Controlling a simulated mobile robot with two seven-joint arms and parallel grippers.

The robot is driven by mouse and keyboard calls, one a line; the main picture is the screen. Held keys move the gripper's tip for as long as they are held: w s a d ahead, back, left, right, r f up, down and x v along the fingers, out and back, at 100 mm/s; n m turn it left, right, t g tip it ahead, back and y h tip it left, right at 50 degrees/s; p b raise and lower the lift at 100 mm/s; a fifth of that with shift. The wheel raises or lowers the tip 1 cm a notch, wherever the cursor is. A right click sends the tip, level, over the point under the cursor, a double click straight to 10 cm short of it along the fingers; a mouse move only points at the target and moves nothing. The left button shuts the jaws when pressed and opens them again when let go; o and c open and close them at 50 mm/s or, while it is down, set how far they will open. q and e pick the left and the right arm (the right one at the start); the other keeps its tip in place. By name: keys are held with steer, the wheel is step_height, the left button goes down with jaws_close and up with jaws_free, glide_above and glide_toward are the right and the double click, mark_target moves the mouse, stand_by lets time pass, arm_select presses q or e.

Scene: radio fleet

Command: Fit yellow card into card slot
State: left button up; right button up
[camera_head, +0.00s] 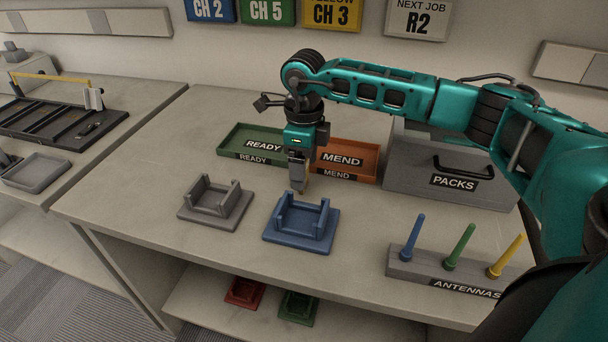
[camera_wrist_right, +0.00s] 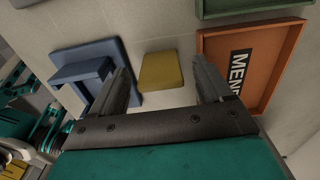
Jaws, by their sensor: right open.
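A small yellow block-like piece (camera_wrist_right: 161,70), which may be the yellow card, lies on the table between the blue cradle (camera_head: 312,240) and the orange MEND tray (camera_head: 352,155). In the head view my right gripper (camera_head: 299,188) points down just behind the blue cradle and mostly hides the piece. In the right wrist view my right gripper (camera_wrist_right: 162,76) is open, with the yellow piece showing between its fingers and nothing held. Whether the fingers are beside it or above it is unclear. I cannot make out which thing is the card slot. My left gripper is out of view.
A grey cradle (camera_head: 216,207) stands left of the blue one. A green READY tray (camera_head: 228,143) and a grey PACKS box (camera_head: 440,200) are at the back. An ANTENNAS block (camera_head: 410,267) stands front right. A black rack (camera_head: 35,130) is on the left bench.

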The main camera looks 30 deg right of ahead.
step_height(320, 180, down, 2)
steer(key=shift+f, duration=0.1)
steer(key=c, duration=1.1)
steer(key=shift+r, duration=0.25)
step_height(320, 180, up, 20)
steer(key=shift+f+p, duration=0.15)
steer(key=shift+p, duration=0.8)
